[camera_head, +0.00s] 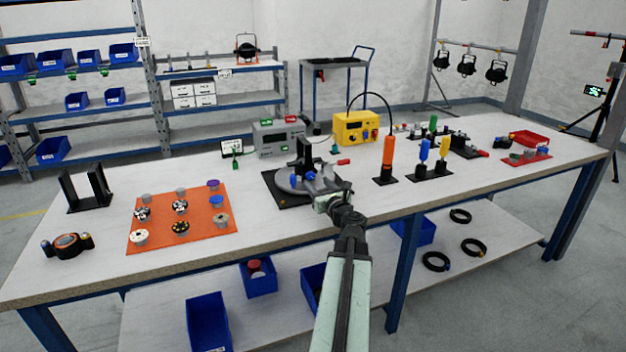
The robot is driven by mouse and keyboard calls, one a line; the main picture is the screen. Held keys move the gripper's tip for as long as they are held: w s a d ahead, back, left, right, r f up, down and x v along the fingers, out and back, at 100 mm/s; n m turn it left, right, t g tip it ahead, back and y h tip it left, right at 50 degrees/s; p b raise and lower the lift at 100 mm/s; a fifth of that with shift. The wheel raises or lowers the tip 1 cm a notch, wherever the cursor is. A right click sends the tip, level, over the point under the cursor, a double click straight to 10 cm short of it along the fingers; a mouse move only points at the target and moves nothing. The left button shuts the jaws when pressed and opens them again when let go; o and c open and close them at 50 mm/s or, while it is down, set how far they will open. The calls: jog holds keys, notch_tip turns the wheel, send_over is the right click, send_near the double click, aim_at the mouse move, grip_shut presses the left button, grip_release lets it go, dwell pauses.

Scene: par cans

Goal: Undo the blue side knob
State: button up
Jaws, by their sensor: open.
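A grey round fixture (291,182) with a dark upright part (304,152) sits on a black base plate (284,201) near the middle of the bench's front side. A small blue knob-like part (327,171) shows on the fixture's right side, just beyond my gripper. A red-tipped part (343,162) sticks out to the right above it. My gripper (322,198) is open at the front right of the fixture, close to the blue part. Whether it touches anything is too small to tell. My wrist hides the plate's right front corner.
On the bench (262,257), an orange mat (160,238) with several small round parts lies left. A grey box (279,138) and a yellow box (355,128) stand behind the fixture. An orange-handled tool (388,152) stands upright at right. The front strip right of my arm is clear.

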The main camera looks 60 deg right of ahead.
aim_at(311, 176)
jog(key=x, duration=0.5)
grip_shut()
jog(key=n, duration=0.4)
jog(key=shift+n, duration=0.4)
grip_release()
jog(key=v, duration=0.8)
